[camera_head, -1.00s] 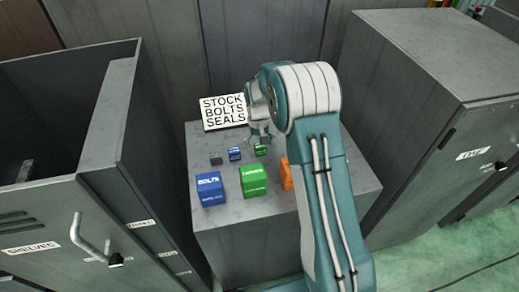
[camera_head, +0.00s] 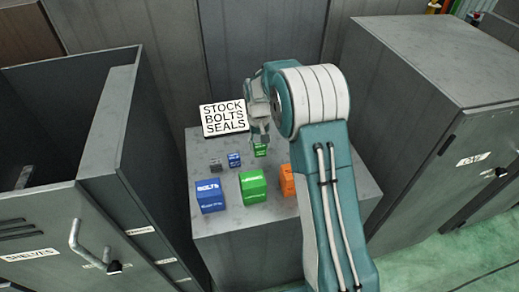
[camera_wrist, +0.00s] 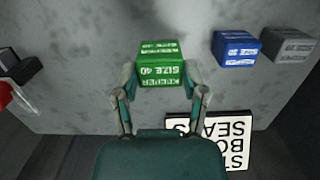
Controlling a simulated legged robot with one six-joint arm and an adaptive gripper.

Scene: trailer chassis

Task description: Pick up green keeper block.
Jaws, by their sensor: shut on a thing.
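The small green keeper block (camera_head: 261,151) is at the back of the grey cabinet top. In the wrist view its label shows "SIZE 40" upside down (camera_wrist: 160,66). My gripper (camera_head: 260,142) reaches down to it from above. In the wrist view my gripper (camera_wrist: 160,76) has one finger at each side of the block, shut on it. The block appears at about table height; I cannot tell if it touches the surface.
A small blue block (camera_head: 234,160) and a small grey block (camera_head: 215,165) stand left of it. Larger blue (camera_head: 210,195), green (camera_head: 253,187) and orange (camera_head: 287,180) blocks stand in front. A white sign (camera_head: 224,118) stands behind. Tall cabinets flank both sides.

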